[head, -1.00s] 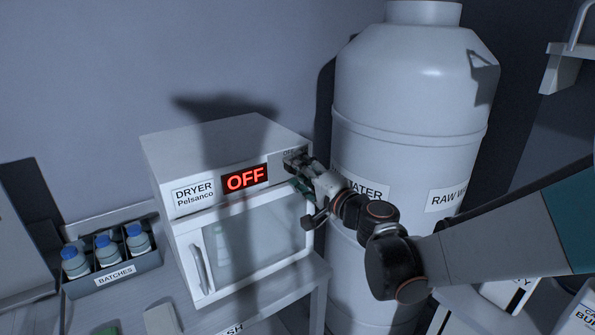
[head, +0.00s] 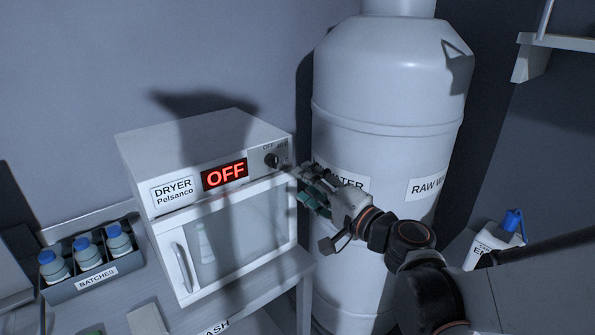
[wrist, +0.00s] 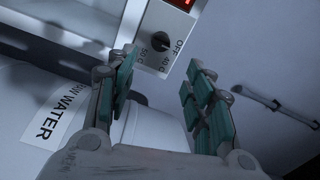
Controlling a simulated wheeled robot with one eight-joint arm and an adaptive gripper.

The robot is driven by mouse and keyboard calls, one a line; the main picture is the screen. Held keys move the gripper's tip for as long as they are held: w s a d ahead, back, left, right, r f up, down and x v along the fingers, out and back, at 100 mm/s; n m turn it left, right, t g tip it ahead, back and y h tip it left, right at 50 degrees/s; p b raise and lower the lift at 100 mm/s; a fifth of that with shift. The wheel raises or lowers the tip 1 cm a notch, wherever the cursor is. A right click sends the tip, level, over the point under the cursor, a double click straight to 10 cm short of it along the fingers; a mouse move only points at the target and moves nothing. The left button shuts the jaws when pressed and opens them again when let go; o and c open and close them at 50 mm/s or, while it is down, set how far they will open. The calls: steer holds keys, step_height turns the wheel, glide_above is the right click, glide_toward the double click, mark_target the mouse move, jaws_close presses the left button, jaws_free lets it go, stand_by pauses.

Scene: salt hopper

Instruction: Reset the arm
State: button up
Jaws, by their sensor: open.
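My gripper (head: 300,182) is open and empty in the head view, just right of the dryer's front and in front of the raw water tank. In the wrist view its green-padded fingers (wrist: 158,92) are spread apart, and the dryer's black knob (wrist: 159,41) lies beyond them, not touched. The knob also shows in the head view (head: 271,160), beside the red OFF display (head: 225,174). The dryer (head: 160,228) is a white box with its door closed. A bottle-like shape (head: 205,243) shows behind the door glass.
The big raw water tank (head: 390,95) stands close behind my gripper. A batches rack (head: 65,291) with blue-capped bottles stands left of the dryer. A shelf (head: 530,62) is at upper right.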

steer(key=shift+s, duration=0.1)
steer(key=s+f+n+g+h, duration=0.3)
steer(key=s+f+n+g, duration=0.25)
steer(key=s, duration=0.45)
steer(key=s+d+f+n+g+h+b, duration=0.1)
steer(key=s+d+f+h, duration=0.1)
steer(key=s+d, duration=0.3)
steer(key=s+d+f+n+g+h, duration=0.1)
steer(key=s+d+f+n+h, duration=0.1)
steer(key=s+d+h, duration=0.3)
steer(key=s+d+f, duration=0.1)
steer(key=d, duration=0.1)
steer(key=shift+d+b, duration=0.3)
steer(key=shift+b, duration=0.05)
steer(key=shift+f+n, duration=0.1)
steer(key=shift+n, duration=0.15)
